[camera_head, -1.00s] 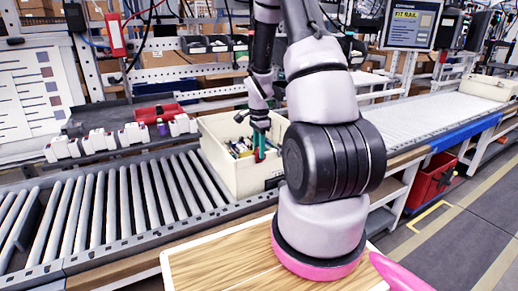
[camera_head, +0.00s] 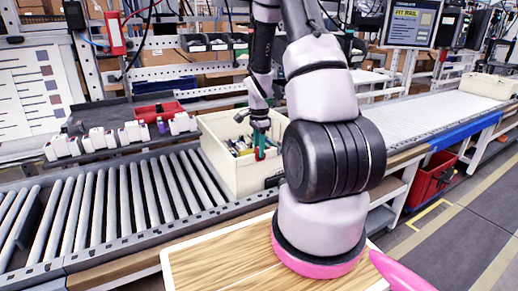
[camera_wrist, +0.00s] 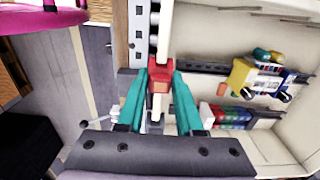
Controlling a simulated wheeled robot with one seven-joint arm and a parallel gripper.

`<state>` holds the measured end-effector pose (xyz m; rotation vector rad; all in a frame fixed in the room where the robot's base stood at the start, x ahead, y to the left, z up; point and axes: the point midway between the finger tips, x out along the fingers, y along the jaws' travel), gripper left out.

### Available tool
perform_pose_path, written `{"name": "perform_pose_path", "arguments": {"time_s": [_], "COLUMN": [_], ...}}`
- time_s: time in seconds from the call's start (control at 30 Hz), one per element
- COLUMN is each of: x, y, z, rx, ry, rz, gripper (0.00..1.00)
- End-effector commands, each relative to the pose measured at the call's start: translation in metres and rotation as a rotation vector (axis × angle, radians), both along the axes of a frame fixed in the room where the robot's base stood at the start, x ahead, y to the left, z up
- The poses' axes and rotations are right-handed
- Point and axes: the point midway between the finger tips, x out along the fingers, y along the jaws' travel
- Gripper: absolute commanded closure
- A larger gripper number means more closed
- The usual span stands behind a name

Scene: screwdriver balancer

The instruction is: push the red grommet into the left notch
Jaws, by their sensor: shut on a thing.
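My gripper (camera_wrist: 161,72) has teal fingers, shut on a small red piece that looks like the red grommet (camera_wrist: 159,80). The grommet sits between the fingertips, and they hide part of it. In the head view my gripper (camera_head: 260,150) is low at the cream bin (camera_head: 222,160), among its contents.
A yellow, blue and white part (camera_wrist: 252,76) and several coloured pieces (camera_wrist: 232,117) lie in the bin right of my fingers. The bin stands on a roller conveyor (camera_head: 120,205). Several white blocks (camera_head: 100,140) and a red tray (camera_head: 160,112) are behind the conveyor.

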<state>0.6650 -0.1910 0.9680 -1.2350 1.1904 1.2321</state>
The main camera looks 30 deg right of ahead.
Motion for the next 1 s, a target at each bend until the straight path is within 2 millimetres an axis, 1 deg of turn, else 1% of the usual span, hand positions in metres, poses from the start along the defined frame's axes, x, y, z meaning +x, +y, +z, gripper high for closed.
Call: {"name": "perform_pose_path", "arguments": {"time_s": [0.2,0.8,0.83,0.87,0.9,0.93,1.0], "x": [0.0,0.0011,0.0011,0.0011,0.001,0.001,0.0007], "y": [0.0001,-0.0003,-0.0003,-0.0003,-0.0003,-0.0003,-0.0003], "z": [-0.0029,-0.0036,-0.0036,-0.0036,-0.0037,-0.0038,-0.004], "rx": [0.0,-0.001,-0.001,-0.001,-0.001,-0.001,-0.001], "ry": [0.0,-0.003,-0.003,-0.003,-0.003,-0.003,-0.002], "rz": [0.0,0.0,0.0,0.0,0.0,0.0,0.0], "gripper": [1.0,1.0,0.61,0.5,0.35,0.3,0.3]}}
